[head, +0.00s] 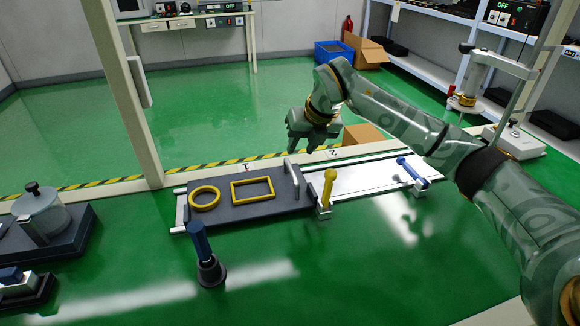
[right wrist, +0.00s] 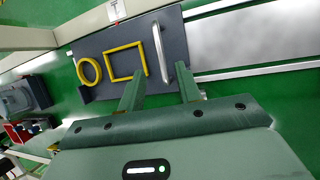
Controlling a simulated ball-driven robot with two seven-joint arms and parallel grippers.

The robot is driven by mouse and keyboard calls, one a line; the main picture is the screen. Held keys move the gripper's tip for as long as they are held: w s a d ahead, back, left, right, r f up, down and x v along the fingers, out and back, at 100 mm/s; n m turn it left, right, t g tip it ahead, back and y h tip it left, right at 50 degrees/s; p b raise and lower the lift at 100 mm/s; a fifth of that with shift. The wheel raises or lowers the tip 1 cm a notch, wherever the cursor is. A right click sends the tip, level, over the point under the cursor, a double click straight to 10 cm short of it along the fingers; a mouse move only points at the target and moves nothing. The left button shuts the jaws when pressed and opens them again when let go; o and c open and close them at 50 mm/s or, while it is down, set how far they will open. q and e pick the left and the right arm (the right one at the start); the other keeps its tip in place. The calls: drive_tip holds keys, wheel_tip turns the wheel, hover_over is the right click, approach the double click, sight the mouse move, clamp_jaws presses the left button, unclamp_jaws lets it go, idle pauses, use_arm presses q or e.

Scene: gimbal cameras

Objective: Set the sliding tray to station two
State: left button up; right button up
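The sliding tray (head: 286,197) is a dark flat plate at the left part of its rails, beside the mark 1 (head: 247,168). It carries a yellow ring (head: 192,202) and a yellow rectangular frame (head: 234,191). A silver bar handle (head: 292,172) stands near its right edge. The mark 2 (head: 333,153) is further right, behind the bare rails (head: 350,181). My right gripper (head: 301,146) is open and empty, above and behind the handle; the right wrist view shows its two fingers apart (right wrist: 158,92) with the handle (right wrist: 160,52) beyond them. My left gripper is not in view.
A yellow lever (head: 328,189) stands at the tray's right edge and a blue lever (head: 411,170) at the rails' right part. A blue-handled dark post (head: 202,245) stands in front of the tray. A lidded pot (head: 38,208) is at left.

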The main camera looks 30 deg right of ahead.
sight(291, 167)
drive_tip(key=b+x, duration=0.2)
drive_tip(key=x, duration=0.6)
drive_tip(key=shift+s+b, duration=0.1)
drive_tip(key=shift+b, duration=0.3)
drive_tip(key=shift+r, duration=0.1)
drive_tip(key=shift+d, duration=0.1)
clamp_jaws()
